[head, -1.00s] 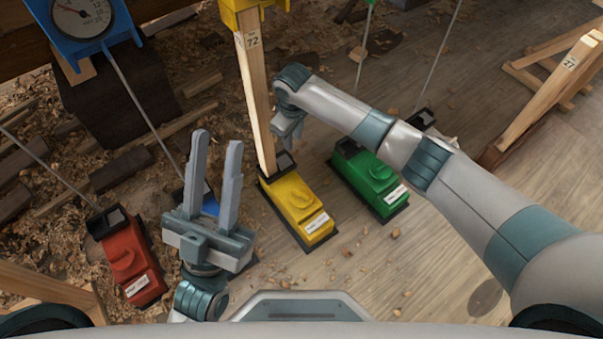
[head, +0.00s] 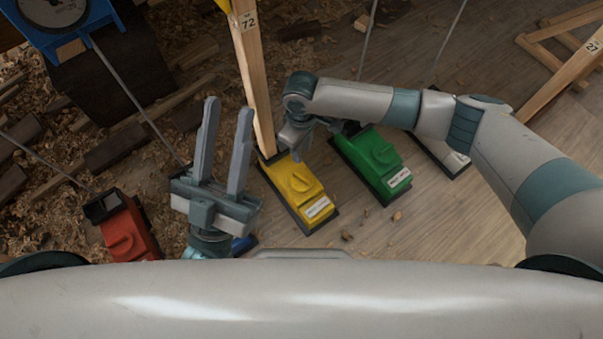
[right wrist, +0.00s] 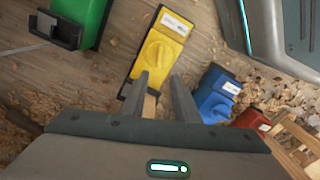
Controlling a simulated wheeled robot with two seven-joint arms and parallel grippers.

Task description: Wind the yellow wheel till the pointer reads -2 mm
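The yellow wheel (head: 299,183) is a knob on top of a yellow box (head: 318,210) at the foot of a wooden post. In the right wrist view the wheel (right wrist: 158,50) shows beyond my fingertips. My right gripper (head: 296,138) is by the box's far end, partly hidden by its own wrist. In the right wrist view its fingers (right wrist: 160,80) are apart, with no wheel between them. My left gripper (head: 228,106) is open and empty, left of the yellow box. Only a sliver of yellow shows at the post's top; no pointer for it is readable.
A green box (head: 372,160) stands right of the yellow one, a red box (head: 125,232) to the left. A blue box (head: 243,244) is mostly behind my left gripper. The post (head: 254,90) and slanting rods rise among them. A blue-framed dial (head: 20,38) is cut off top left.

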